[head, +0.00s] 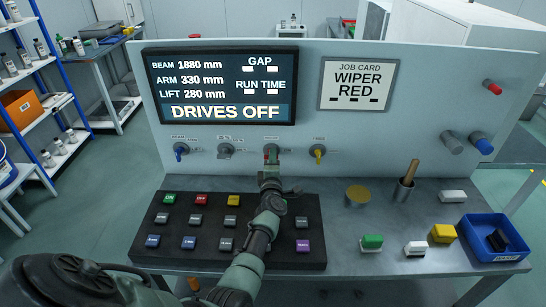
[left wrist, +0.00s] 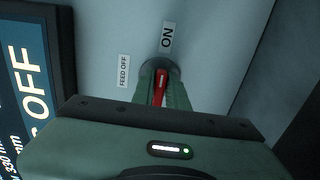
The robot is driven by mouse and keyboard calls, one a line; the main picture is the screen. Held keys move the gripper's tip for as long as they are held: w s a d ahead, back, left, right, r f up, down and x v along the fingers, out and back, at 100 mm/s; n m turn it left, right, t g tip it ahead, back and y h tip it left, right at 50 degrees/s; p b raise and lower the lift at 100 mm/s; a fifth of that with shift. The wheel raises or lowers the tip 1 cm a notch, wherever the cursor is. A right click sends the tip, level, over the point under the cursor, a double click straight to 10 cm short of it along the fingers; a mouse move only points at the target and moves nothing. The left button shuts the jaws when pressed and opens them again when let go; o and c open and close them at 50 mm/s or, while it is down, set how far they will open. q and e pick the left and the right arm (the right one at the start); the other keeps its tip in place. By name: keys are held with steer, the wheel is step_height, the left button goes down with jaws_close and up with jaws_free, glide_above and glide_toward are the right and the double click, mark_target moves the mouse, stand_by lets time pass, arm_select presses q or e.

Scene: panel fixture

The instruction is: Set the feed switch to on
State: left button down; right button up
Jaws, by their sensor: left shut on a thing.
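The feed switch (left wrist: 160,88) is a red handle on a round grey base on the upright panel. In the left wrist view an ON label (left wrist: 167,37) sits above it and a FEED OFF label (left wrist: 124,70) to its left. The handle's long side runs roughly up and down there, in line with ON; I cannot tell its exact setting. My left gripper (head: 271,163) is shut on the switch, with green fingers on both sides of the handle, also seen in the left wrist view (left wrist: 164,90). The fingers hide part of it. My right gripper is not in view.
Blue (head: 181,150), grey (head: 225,150) and yellow (head: 318,152) switches stand in the same row. A dark button box (head: 170,245) lies below my left arm. The screen (head: 220,88) reads DRIVES OFF. A blue bin (head: 490,250) and loose blocks sit at the right.

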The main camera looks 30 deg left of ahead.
arm_select(q)
steer(key=shift+a+r, duration=0.15)
steer(key=shift+r, duration=0.05)
stand_by(0.3)
steer(key=c, duration=1.5)
jaws_free()
steer(key=shift+w+f, duration=0.1)
steer(key=shift+f, duration=0.1)
steer(key=p+v, duration=0.3)
steer(key=v, duration=0.4)
steer(key=shift+s+p, duration=0.35)
steer(key=shift+s, duration=0.05)
